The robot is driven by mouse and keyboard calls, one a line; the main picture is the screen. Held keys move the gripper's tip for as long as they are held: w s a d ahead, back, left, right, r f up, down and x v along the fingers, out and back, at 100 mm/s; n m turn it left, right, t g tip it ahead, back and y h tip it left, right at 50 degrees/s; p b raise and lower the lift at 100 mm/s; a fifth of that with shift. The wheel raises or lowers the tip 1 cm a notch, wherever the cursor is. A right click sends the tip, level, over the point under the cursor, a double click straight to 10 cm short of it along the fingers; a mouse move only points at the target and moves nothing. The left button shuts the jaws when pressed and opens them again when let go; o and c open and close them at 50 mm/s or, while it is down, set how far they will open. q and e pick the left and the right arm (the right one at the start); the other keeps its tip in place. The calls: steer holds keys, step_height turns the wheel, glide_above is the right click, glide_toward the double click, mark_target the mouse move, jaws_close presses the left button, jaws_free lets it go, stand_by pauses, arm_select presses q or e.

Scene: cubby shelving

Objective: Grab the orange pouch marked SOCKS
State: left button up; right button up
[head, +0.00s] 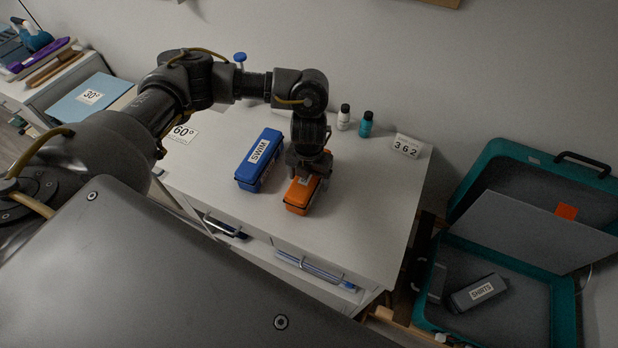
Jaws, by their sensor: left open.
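The orange pouch (298,200) lies on the white cabinet top, right of a blue pouch (259,160) labelled SWIM. A white label shows on the orange pouch, but the gripper covers most of it and I cannot read it. My left gripper (306,176) points down over the far part of the orange pouch, with its fingers at the pouch. The jaws are open; whether they touch the pouch I cannot tell. My right gripper is out of view.
An open teal suitcase (497,328) at the right holds a grey pouch (478,293) labelled SHIRTS. Two small bottles (344,117) (366,124) and a 362 sign (407,146) stand at the back of the white cabinet (371,217). Its right side is clear.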

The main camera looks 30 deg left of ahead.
arm_select(q)
steer(key=c, duration=1.2)
